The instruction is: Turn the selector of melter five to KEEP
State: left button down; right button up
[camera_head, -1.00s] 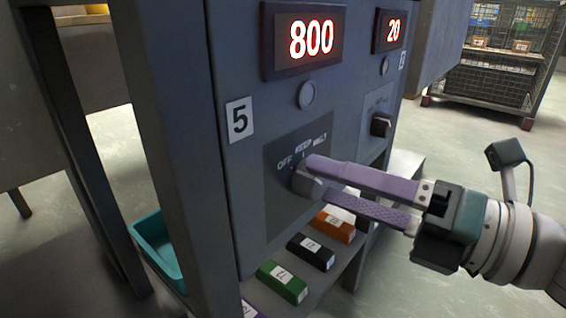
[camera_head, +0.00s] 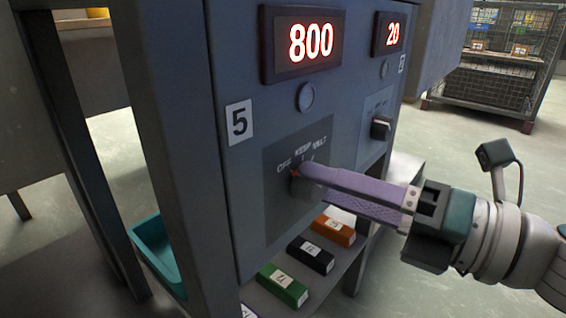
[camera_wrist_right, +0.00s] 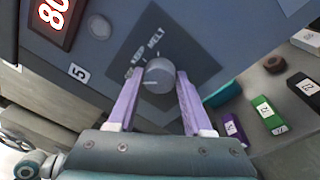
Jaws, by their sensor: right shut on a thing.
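The selector of melter five (camera_head: 303,187) is a grey round knob on a dark plate marked OFF, KEEP and MELT, beside the "5" label (camera_head: 239,121). My right gripper (camera_head: 312,178) is shut on the knob, its purple fingers reaching in from the right. In the right wrist view the knob (camera_wrist_right: 160,77) sits between the two fingers (camera_wrist_right: 158,95), with a short pale line on its face. The fingers partly hide the knob in the head view, and I cannot tell for sure which word it points to. My left gripper is not in view.
The display above reads 800 (camera_head: 310,41). A second knob (camera_head: 381,128) sits to the right under a display reading 20 (camera_head: 393,33). Green (camera_head: 282,284), black (camera_head: 311,255) and orange (camera_head: 334,230) blocks lie on the shelf below. A teal bin (camera_head: 158,254) stands at left.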

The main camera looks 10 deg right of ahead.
grip_shut()
jog(key=m+t+p, duration=0.1)
jog(key=m+p, duration=0.1)
jog(key=m, duration=0.7)
jog(key=shift+f+p, duration=0.15)
jog(key=shift+p, duration=0.15)
dwell(0.5)
jog(key=o, duration=1.1)
grip_release()
jog(key=shift+o, duration=0.2)
